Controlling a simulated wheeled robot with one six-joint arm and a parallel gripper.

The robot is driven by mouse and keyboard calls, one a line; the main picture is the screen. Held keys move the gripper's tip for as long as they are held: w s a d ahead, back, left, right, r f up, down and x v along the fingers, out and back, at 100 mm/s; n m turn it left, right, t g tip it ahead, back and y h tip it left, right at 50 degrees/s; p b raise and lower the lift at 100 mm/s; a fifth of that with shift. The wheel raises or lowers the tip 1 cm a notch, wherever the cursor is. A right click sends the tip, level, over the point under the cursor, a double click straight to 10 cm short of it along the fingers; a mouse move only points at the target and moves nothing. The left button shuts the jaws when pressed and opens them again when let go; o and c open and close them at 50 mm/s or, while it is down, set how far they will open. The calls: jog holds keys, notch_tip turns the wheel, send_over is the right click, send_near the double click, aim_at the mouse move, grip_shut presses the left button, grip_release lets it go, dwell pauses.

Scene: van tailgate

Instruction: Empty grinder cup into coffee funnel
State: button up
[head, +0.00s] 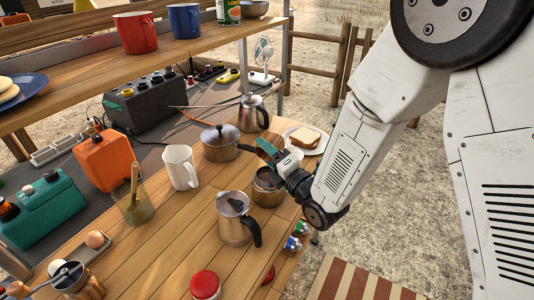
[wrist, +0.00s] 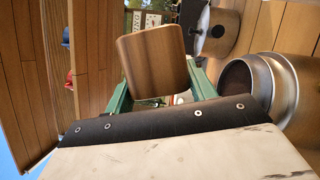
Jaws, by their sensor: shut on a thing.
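My gripper (head: 268,153) is in the head view, above the table and just behind a round metal pot base (head: 268,192). In the wrist view its green fingers (wrist: 157,95) are shut on a wooden piece with rounded corners, which I take as the grinder cup (wrist: 153,62). Its opening and contents are hidden. The pot base also shows in the wrist view, with a brown round area inside its rim; I take this as the coffee funnel (wrist: 237,82). The cup is apart from it, to its left in the wrist view. The hand grinder (head: 78,280) stands at the lower left.
A moka pot top (head: 237,218) stands in front of the base. A lidded saucepan (head: 220,143), a white mug (head: 181,167) and a plate with a sandwich (head: 304,140) are close by. A red-lidded jar (head: 205,285) stands near the front.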

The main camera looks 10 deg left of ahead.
aim_at(266, 134)
jog(key=shift+d, duration=0.2)
jog(key=m, duration=0.2)
jog(key=w+m+h, duration=0.1)
jog(key=m, duration=0.1)
jog(key=shift+d+r+g, duration=0.15)
jog(key=shift+r+g, duration=0.05)
jog(key=shift+g, duration=0.1)
jog(key=m, duration=0.1)
jog(key=m+g, duration=0.1)
jog(key=m+h, duration=0.1)
jog(key=shift+w+d+r+m+g, duration=0.15)
jog(key=shift+w+r+m+g, duration=0.15)
jog(key=shift+w+r, duration=0.1)
jog(key=m, duration=0.1)
jog(key=m+g, duration=0.1)
jog(key=shift+w+d+r+m, duration=0.1)
jog(key=shift+w+r+m, duration=0.1)
jog(key=shift+r+m, duration=0.15)
jog(key=shift+w+r+m+g, duration=0.15)
jog(key=shift+r+m+g, duration=0.1)
jog(key=shift+m+g, duration=0.5)
jog(key=shift+r+m+g, duration=0.45)
jog(key=shift+m+g, duration=0.2)
jog(key=shift+m, duration=0.25)
jog(key=r+m+g, duration=0.1)
jog(key=m+g, duration=0.1)
jog(key=m, duration=0.1)
jog(key=shift+r, duration=0.35)
jog(key=shift+m, duration=0.3)
